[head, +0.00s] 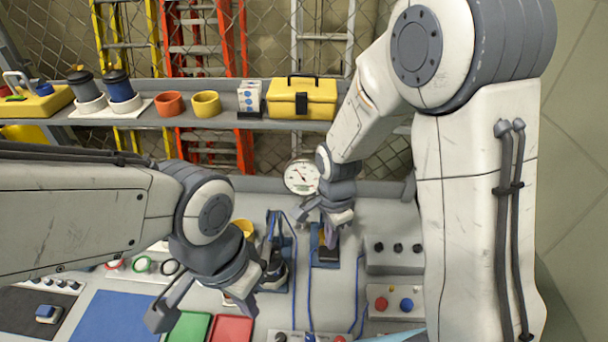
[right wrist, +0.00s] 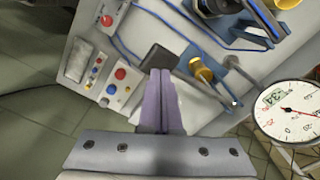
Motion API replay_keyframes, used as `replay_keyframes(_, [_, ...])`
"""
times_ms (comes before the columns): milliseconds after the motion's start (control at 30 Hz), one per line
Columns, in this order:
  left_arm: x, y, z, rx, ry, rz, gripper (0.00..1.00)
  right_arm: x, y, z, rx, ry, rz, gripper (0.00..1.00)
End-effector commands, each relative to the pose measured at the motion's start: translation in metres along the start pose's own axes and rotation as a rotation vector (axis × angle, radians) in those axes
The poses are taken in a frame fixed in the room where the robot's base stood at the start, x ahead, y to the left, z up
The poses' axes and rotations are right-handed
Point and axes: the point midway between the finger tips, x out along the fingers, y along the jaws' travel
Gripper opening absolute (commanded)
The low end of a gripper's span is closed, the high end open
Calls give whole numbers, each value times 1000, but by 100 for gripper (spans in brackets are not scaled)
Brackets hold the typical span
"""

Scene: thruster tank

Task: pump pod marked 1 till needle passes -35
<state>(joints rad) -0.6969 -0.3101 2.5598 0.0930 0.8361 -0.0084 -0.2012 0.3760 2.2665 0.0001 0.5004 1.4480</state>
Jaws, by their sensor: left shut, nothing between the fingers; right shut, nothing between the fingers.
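The round white gauge (head: 301,176) stands at the back of the bench. In the right wrist view the gauge (right wrist: 290,112) shows a red needle and a small display that seems to read about -34. My right gripper (head: 330,236) is shut and empty over a pod on a blue base (head: 318,262). In the right wrist view its fingertips (right wrist: 160,78) are at a dark square pad (right wrist: 158,57); contact is unclear. A second pod (head: 272,270) with dark upright parts stands to the left. No pod number is legible. My left gripper (head: 165,312) is shut and empty at front left.
A control box with black knobs (head: 392,248) and one with red and blue buttons (head: 392,303) stand on the right. Blue hoses (head: 301,270) run between the pods. Red (head: 232,329) and green (head: 188,327) mats lie in front. A shelf (head: 215,122) crosses behind.

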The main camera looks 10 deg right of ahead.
Motion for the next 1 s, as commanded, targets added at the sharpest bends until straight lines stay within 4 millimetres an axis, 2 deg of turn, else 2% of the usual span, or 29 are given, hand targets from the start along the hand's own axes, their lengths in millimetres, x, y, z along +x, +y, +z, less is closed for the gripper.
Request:
replay_keyframes(433, [5,0,0,0,0,0,0,5,0,0,0,0,-1,0])
replay_keyframes(1000, [54,-4,3,-7,0,0,0,70,0,-1,0,1,-1,0])
